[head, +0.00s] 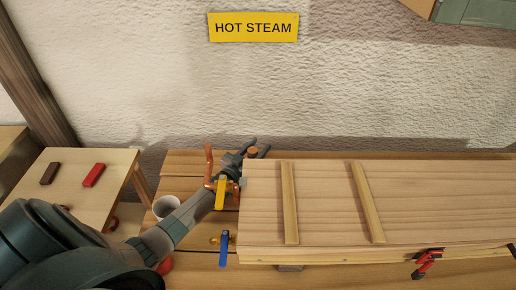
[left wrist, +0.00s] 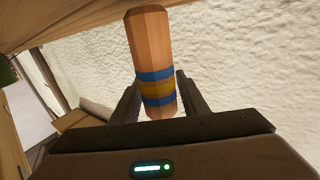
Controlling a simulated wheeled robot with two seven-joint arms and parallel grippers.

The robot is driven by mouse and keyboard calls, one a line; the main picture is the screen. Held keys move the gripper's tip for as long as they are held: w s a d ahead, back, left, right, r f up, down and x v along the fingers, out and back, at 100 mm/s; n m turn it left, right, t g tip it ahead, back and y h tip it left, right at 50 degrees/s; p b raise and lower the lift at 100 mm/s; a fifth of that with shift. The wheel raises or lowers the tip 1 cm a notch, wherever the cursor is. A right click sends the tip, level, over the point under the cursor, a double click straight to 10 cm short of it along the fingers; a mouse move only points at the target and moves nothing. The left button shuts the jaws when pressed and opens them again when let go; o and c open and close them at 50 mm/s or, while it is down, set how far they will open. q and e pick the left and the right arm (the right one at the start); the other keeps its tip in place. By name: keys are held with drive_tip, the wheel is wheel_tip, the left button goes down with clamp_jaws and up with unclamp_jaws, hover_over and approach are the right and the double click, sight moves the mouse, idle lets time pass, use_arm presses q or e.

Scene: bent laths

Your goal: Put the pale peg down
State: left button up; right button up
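The pale peg (left wrist: 150,45) is a light wooden, faceted rod with two blue bands and a yellow band between them. In the left wrist view it stands slightly tilted between the two dark fingers of my left gripper (left wrist: 157,98), which appear closed around its banded part. In the head view my left gripper (head: 256,148) is beyond the left end of the wooden board, near the wall, and only the peg's brownish end (head: 253,151) shows between the fingers. The peg's lower end is hidden. My right gripper is in neither view.
A thick wooden board (head: 330,205) with two laths lies on the bench (head: 190,160). A copper pipe (head: 208,162), yellow handle (head: 221,190), blue handle (head: 224,250) and white cup (head: 166,207) are close to my left arm. A red clamp (head: 427,263) grips the board's front edge.

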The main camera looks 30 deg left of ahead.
sight(250, 156)
use_arm(q)
drive_tip(key=shift+o, duration=0.3)
drive_tip(key=shift+s+d+f, duration=0.15)
drive_tip(key=shift+f, duration=0.25)
drive_tip(key=shift+s+d+f, duration=0.1)
drive_tip(key=shift+f, duration=0.3)
drive_tip(key=shift+w+r+p, duration=0.15)
drive_tip(key=shift+r+p, duration=0.25)
drive_tip(key=shift+p, duration=0.1)
drive_tip(key=shift+s+a+p, duration=0.1)
drive_tip(key=shift+s+p, duration=0.2)
drive_tip(key=shift+p, duration=0.05)
drive_tip(key=s+p, duration=0.1)
drive_tip(key=s, duration=0.2)
drive_tip(key=s+p, duration=0.2)
drive_tip(key=s, duration=0.1)
drive_tip(key=s+r+p, duration=0.1)
drive_tip(key=s, duration=0.3)
drive_tip(key=shift+a+p, duration=0.3)
drive_tip(key=shift+p, duration=0.05)
drive_tip(key=shift+s, duration=0.6)
drive_tip(key=shift+w+r, duration=0.1)
